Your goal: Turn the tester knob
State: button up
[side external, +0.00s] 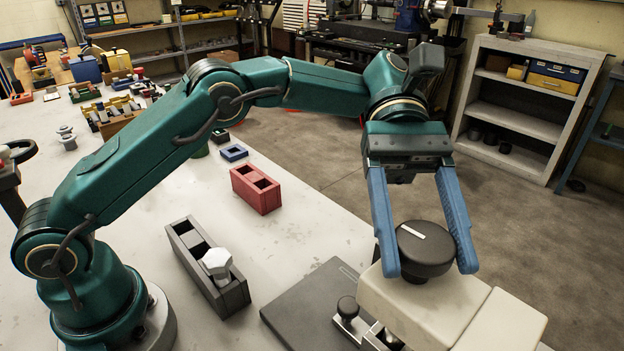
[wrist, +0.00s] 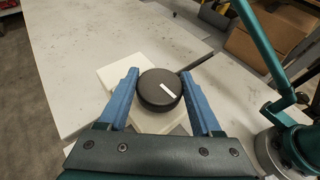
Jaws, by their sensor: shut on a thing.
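The tester knob (side external: 426,249) is a dark round disc with a white line on its top. It sits on the cream tester body (side external: 425,301) at the bench's right end. My gripper (side external: 430,262) points down over it, with one blue finger on each side, shut on the knob. In the wrist view the knob (wrist: 160,91) lies between the two blue fingers of my gripper (wrist: 163,88), its white line slanting down to the right. The tester body (wrist: 120,70) shows behind and beneath it.
A dark plate (side external: 315,305) and a small black-knobbed clamp (side external: 347,310) lie left of the tester. A grey block holding a white hex-headed piece (side external: 217,262) and a red two-hole block (side external: 256,188) stand on the bench (side external: 290,245). Several more parts fill the far left.

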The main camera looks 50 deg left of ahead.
aim_at(423, 234)
jog(key=shift+r, duration=0.1)
jog(key=o, duration=1.4)
jog(key=shift+c, duration=0.2)
jog(key=shift+n+t+h, duration=1)
jog(key=shift+n+t, duration=0.6)
jog(key=shift+t, duration=0.1)
jog(key=v, duration=0.5)
jog(key=shift+w, duration=0.1)
jog(key=s+a+r+m+t+y, duration=0.2)
jog(key=s+r, duration=0.2)
jog(key=s, duration=0.1)
jog(key=s+a+f+m+t+y, duration=0.2)
jog(key=a+f+m+t+y, duration=0.1)
jog(key=a, duration=0.2)
jog(key=s+a+f+m+t+y, duration=0.2)
jog(key=a+f+m+y, duration=0.1)
jog(key=a+f, duration=0.1)
jog(key=s+a+f+m+t+y, duration=0.3)
jog(key=a, duration=0.3)
jog(key=shift+s+f+t+y, duration=0.1)
jog(key=shift+f+t+y, duration=0.2)
jog(key=shift+f, duration=0.05)
jog(key=shift+a+f+m+y, duration=0.35)
jog(key=shift+a+m, duration=0.25)
jog(key=shift+m, duration=0.2)
